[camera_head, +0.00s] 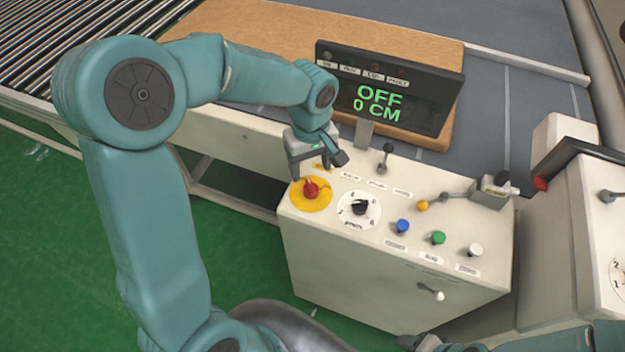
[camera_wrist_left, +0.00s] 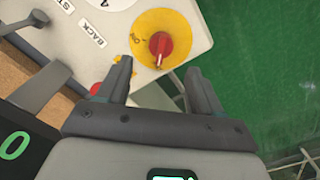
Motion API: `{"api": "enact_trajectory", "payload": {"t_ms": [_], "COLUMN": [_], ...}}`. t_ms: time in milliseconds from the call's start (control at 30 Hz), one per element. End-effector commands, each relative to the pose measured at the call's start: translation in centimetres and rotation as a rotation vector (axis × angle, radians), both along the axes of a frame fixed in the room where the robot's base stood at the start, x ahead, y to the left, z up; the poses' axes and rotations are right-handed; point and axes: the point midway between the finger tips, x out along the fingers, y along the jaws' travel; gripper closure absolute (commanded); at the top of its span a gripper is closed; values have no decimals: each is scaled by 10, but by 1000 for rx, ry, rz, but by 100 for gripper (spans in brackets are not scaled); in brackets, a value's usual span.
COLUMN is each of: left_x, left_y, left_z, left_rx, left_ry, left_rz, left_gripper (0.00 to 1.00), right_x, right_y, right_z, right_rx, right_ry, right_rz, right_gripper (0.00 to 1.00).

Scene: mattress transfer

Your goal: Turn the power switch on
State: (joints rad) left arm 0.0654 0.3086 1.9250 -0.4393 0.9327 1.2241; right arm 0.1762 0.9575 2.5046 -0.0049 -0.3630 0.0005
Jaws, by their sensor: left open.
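The power switch is a red rotary knob (camera_head: 311,187) on a round yellow plate (camera_head: 322,203), at the left end of the white control panel. In the left wrist view the red knob (camera_wrist_left: 160,44) and its yellow plate (camera_wrist_left: 178,24) lie just beyond the fingertips. My left gripper (camera_head: 325,158) is above and behind the knob, with its fingers apart and nothing between them; it also shows in the left wrist view (camera_wrist_left: 157,75). It appears clear of the knob. The display (camera_head: 387,90) reads OFF and 0 CM.
The panel (camera_head: 400,290) also bears a black dial (camera_head: 360,208), a lever (camera_head: 385,158), and blue (camera_head: 403,226), green (camera_head: 438,238) and white (camera_head: 476,249) buttons. The display post stands close behind my left gripper. A conveyor and a brown board (camera_head: 290,35) lie behind. Green floor is open at left.

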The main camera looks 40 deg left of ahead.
Motion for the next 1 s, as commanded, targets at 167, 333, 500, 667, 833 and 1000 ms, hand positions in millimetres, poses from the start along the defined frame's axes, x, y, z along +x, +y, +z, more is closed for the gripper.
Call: {"api": "enact_trajectory", "payload": {"t_ms": [167,333,500,667,833,1000], "left_x": [0,2,4,4,4,4], "left_y": [-1,-1,-1,-1,-1,0], "left_z": [-40,-65,-75,-76,-76,-76], "left_rx": [-1,1,-1,-1,-1,0], "left_ry": [6,3,1,-2,-1,-1], "left_rz": [1,1,0,0,0,0], "left_gripper": [34,34,34,34,60,90], "right_x": [0,0,0,0,0,0], "right_y": [0,0,0,0,0,0], "right_z": [6,8,9,9,9,9], "right_rx": [0,0,0,0,0,0], "right_ry": [0,0,0,0,0,0], "right_rz": [0,0,0,0,0,0], "right_gripper": [40,40,40,40,40,40]}}
